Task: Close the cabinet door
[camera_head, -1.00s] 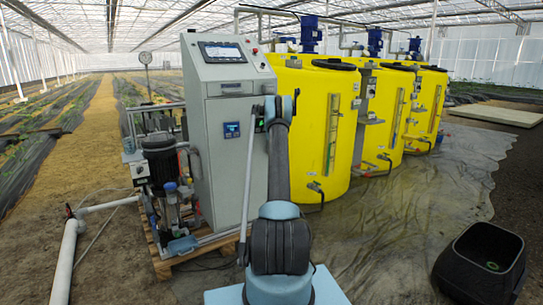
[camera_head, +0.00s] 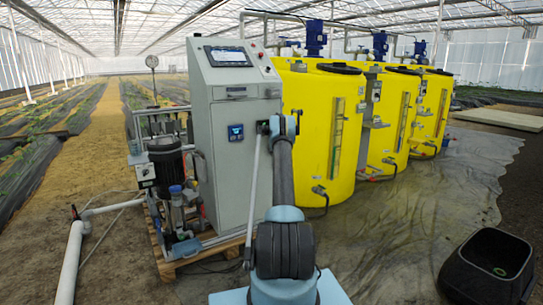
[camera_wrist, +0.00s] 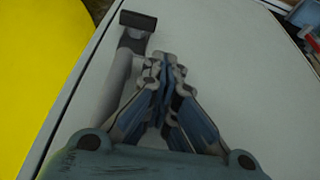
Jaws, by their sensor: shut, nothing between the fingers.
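The grey control cabinet (camera_head: 224,187) stands left of centre in the head view. Its front door (camera_head: 238,165) looks flush or nearly flush with the frame, but a small gap cannot be ruled out. In the wrist view the pale door panel (camera_wrist: 235,85) fills most of the picture, with a long seam on its left. A grey bar handle with a dark end (camera_wrist: 137,21) lies on it. My gripper (camera_wrist: 163,62) is shut and empty, in front of the panel just right of the handle. Contact cannot be told. In the head view my arm hides part of the door's right edge.
Yellow tanks (camera_head: 325,135) stand close right of the cabinet. A pump (camera_head: 167,160) and pipework are on its left, on a wooden pallet (camera_head: 180,264). A black bin (camera_head: 486,263) stands at lower right. The sheeted floor (camera_head: 415,215) between is clear.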

